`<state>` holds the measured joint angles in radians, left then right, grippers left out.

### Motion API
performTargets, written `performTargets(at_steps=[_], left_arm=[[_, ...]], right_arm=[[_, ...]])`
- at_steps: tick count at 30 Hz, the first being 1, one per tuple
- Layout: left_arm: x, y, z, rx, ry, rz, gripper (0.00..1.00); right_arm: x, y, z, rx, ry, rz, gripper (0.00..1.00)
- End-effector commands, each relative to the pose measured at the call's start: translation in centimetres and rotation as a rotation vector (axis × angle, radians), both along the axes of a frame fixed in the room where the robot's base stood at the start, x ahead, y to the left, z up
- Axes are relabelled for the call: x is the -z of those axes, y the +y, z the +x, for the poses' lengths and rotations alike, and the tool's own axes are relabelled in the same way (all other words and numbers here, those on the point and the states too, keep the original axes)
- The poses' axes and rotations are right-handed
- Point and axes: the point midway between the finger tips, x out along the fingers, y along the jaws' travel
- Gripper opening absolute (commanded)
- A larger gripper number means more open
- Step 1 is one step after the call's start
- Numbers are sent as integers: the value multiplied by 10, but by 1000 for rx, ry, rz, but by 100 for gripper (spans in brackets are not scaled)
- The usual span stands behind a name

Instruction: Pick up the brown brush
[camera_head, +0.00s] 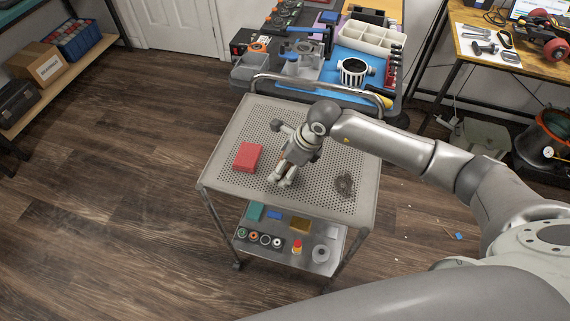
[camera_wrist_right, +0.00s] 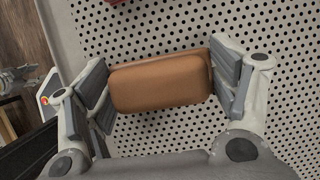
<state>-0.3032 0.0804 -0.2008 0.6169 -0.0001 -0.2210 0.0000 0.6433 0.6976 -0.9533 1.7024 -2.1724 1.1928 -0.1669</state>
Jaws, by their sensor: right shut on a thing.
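The brown brush shows in the right wrist view as a smooth brown block (camera_wrist_right: 160,84) with rounded edges. It lies across the space between the two fingers of my right gripper (camera_wrist_right: 170,80), which is shut on it. In the head view, the right gripper (camera_head: 281,182) points down over the perforated top of the grey cart (camera_head: 318,194), and its own body mostly hides the brush. I cannot tell whether the brush touches the cart top. My left gripper is not in view.
A red block (camera_head: 248,157) lies left of the right gripper on the cart top. A dark coiled thing (camera_head: 345,185) lies to the right. The lower shelf (camera_head: 275,257) holds several small items. A cluttered workbench (camera_head: 325,75) stands behind the cart's handle.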

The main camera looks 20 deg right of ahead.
Motion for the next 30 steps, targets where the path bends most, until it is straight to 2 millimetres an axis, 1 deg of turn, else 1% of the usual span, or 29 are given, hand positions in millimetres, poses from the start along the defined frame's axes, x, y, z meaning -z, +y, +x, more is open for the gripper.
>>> performTargets(at_steps=[4, 7, 10, 12, 14, 17, 21, 23, 27, 30], left_arm=[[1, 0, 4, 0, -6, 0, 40], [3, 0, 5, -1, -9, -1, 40], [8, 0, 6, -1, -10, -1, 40], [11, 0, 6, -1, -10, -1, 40], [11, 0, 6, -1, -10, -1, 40], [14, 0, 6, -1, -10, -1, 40], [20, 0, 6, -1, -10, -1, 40], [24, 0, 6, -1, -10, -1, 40], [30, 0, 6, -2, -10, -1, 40], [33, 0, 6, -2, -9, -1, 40]], right_arm=[[-3, 0, 0, -1, -2, 0, 56], [-10, 0, 1, 0, -4, 1, 56], [-22, 0, 1, -2, -6, 1, 56], [-34, -1, 0, -1, -6, 0, 56], [-43, -5, -8, -2, -4, 0, 56], [-63, -12, -24, -3, -6, -1, 56], [-93, -23, -50, -2, -5, -4, 56], [-96, -30, -64, 0, -2, -5, 56], [-110, -41, -92, -2, -1, -5, 56], [-118, -48, -107, 1, -2, -4, 56]])
